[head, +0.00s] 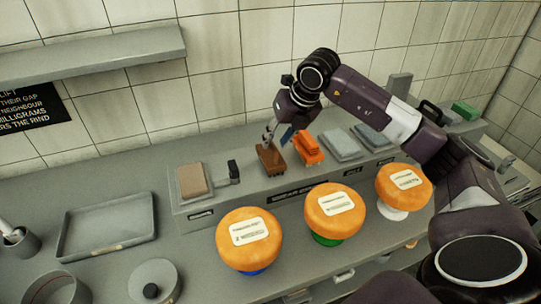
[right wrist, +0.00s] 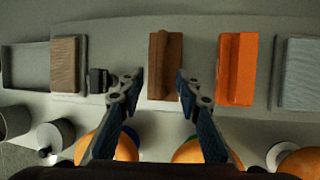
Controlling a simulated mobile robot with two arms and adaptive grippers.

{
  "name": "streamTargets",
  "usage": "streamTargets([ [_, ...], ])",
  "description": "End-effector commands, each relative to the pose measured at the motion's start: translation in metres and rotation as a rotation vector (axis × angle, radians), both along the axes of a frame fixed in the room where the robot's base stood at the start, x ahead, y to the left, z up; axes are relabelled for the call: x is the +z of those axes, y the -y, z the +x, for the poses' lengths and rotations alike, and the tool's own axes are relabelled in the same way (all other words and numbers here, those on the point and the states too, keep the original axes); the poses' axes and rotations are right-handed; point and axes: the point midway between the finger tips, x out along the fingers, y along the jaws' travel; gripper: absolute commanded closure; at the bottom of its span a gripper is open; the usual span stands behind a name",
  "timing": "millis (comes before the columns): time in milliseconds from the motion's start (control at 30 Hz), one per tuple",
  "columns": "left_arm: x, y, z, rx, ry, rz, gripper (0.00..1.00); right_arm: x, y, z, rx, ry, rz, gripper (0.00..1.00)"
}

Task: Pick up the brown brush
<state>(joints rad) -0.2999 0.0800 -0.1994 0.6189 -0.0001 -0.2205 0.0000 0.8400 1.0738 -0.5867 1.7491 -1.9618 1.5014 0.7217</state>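The brown brush (head: 271,160) lies on the raised grey ledge at the back of the counter, left of an orange brush (head: 308,149). In the right wrist view the brown brush (right wrist: 165,65) stands upright in the picture, with a raised ridge along it. My right gripper (head: 276,135) is just above the brown brush. In the wrist view its two fingers (right wrist: 160,84) are open, one to each side of the brush's near end. Whether they touch it I cannot tell. My left gripper is not in view.
The orange brush (right wrist: 237,68) is close to the right finger. A small black object (right wrist: 98,80) is left of the left finger. Orange cheese wheels (head: 249,240) stand on coloured bases in front of the ledge. A grey tray (head: 108,224) lies at left.

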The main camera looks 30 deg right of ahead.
Motion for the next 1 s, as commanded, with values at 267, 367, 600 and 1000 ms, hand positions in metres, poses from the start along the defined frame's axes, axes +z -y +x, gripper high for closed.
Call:
streamTargets([
  [267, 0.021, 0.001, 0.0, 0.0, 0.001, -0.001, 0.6, -0.033, -0.004, 0.012, 0.0, -0.003, 0.001, 0.68],
  [367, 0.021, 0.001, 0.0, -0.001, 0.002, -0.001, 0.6, -0.036, -0.004, 0.014, 0.0, -0.001, 0.0, 0.68],
  [600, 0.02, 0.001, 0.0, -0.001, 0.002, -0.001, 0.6, -0.036, -0.004, 0.014, 0.0, 0.0, 0.0, 0.77],
  [1000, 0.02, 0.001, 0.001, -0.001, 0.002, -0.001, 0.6, -0.036, -0.004, 0.014, 0.0, -0.001, 0.0, 1.0],
])
